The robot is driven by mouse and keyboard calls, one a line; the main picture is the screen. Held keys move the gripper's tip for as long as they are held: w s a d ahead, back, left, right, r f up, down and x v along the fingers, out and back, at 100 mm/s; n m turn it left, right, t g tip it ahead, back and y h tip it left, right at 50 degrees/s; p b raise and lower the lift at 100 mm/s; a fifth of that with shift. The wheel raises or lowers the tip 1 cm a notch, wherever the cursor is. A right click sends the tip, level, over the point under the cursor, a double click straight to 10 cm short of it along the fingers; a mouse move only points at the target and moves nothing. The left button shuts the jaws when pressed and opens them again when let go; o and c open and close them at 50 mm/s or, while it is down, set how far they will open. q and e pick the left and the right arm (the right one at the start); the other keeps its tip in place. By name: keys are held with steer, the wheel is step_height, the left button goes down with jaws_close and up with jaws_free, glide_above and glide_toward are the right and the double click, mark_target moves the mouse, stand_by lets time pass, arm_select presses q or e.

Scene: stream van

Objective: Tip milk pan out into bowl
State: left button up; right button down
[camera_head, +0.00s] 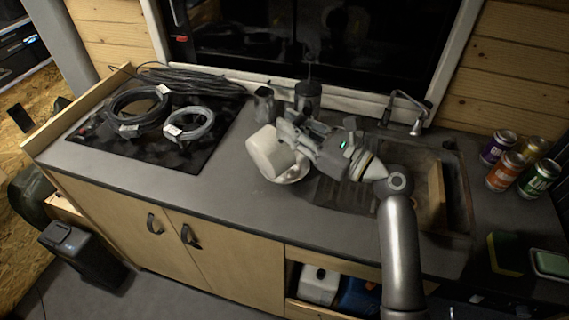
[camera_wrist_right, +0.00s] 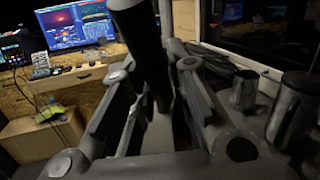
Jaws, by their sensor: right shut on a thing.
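The white milk pan (camera_head: 266,152) is tilted well onto its side above the worktop, beside the sink. My right gripper (camera_head: 292,132) is shut on the pan's handle. In the right wrist view the dark handle (camera_wrist_right: 138,45) stands between the fingers. The white bowl (camera_head: 297,176) sits on the worktop just below and to the right of the pan, partly hidden by pan and gripper. I cannot see inside the pan or what the bowl holds. My left gripper is not in view.
A black hob (camera_head: 168,140) on the left bears coiled cables (camera_head: 140,106). Two dark metal containers, one a cup (camera_head: 264,105), stand behind the gripper. The sink (camera_head: 455,205) and tap (camera_head: 418,126) are right, with several cans (camera_head: 505,172) beyond. Front worktop is clear.

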steer(key=shift+w+d+r+m+p, duration=0.15)
steer(key=shift+w+d+m+p, duration=0.6)
steer(key=shift+d+m, duration=0.2)
steer(key=shift+a+t, duration=0.1)
steer(key=shift+t, duration=0.3)
